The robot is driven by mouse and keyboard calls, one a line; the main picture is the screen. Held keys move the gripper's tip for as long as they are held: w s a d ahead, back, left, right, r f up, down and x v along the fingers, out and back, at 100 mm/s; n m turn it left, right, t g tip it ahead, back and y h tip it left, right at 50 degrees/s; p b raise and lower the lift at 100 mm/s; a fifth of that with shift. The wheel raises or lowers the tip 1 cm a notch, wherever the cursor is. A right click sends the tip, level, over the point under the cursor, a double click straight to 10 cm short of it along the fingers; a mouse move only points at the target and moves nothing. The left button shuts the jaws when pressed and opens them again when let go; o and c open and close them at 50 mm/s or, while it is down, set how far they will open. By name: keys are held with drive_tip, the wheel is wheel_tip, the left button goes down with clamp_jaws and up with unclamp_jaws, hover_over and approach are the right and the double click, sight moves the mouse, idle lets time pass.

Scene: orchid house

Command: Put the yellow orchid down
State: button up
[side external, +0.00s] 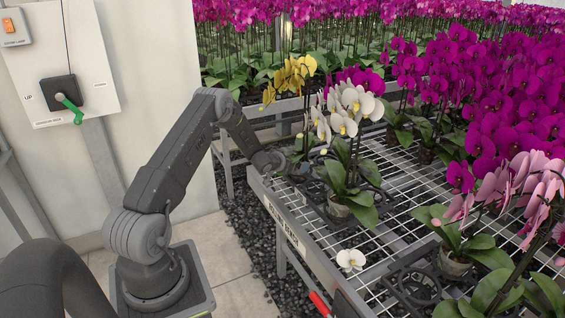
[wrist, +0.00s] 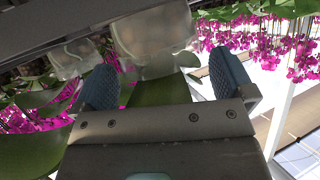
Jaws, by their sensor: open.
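The yellow orchid (side external: 290,78) stands upright at the near left corner of the mesh bench (side external: 300,222) in the side external view. Its pot is mostly hidden behind my gripper and the white orchid (side external: 345,110). My gripper (side external: 302,154) is low at its base. In the wrist view my gripper (wrist: 164,82) is open, with its two blue-grey pads wide apart. A clear pot (wrist: 150,38) and a green leaf (wrist: 160,90) show between and beyond the pads. I cannot tell whether a pad touches the pot.
The white orchid stands close to the right of my gripper. A pink orchid (side external: 515,195) stands at the right. Black ring holders (side external: 410,285) sit on the bench, with a loose white bloom (side external: 351,259) by its near edge. A second clear pot (wrist: 72,60) shows in the wrist view.

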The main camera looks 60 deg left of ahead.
drive_tip(key=v, duration=1.1)
wheel_tip(320, 180, up, 26)
drive_tip(key=d+r+n+y, duration=0.1)
drive_tip(key=d+r+y, duration=0.2)
drive_tip(key=d+r, duration=0.5)
drive_tip(key=s+d+f+m+g+h, duration=0.1)
drive_tip(key=s+d+f+g+h, duration=0.15)
drive_tip(key=s+d, duration=0.65)
drive_tip(key=s+d+f+m+g+h, duration=0.25)
drive_tip(key=s+d, duration=0.35)
drive_tip(key=d, duration=0.5)
drive_tip(key=s+d+f+m+g+h, duration=0.1)
drive_tip(key=s+d+f+g+h, duration=0.15)
drive_tip(key=s+d, duration=0.65)
drive_tip(key=shift+n+t+h, duration=0.25)
drive_tip(key=shift+t, duration=0.1)
drive_tip(key=x, duration=0.4)
drive_tip(key=shift+s+d, duration=0.1)
drive_tip(key=shift+d, duration=0.3)
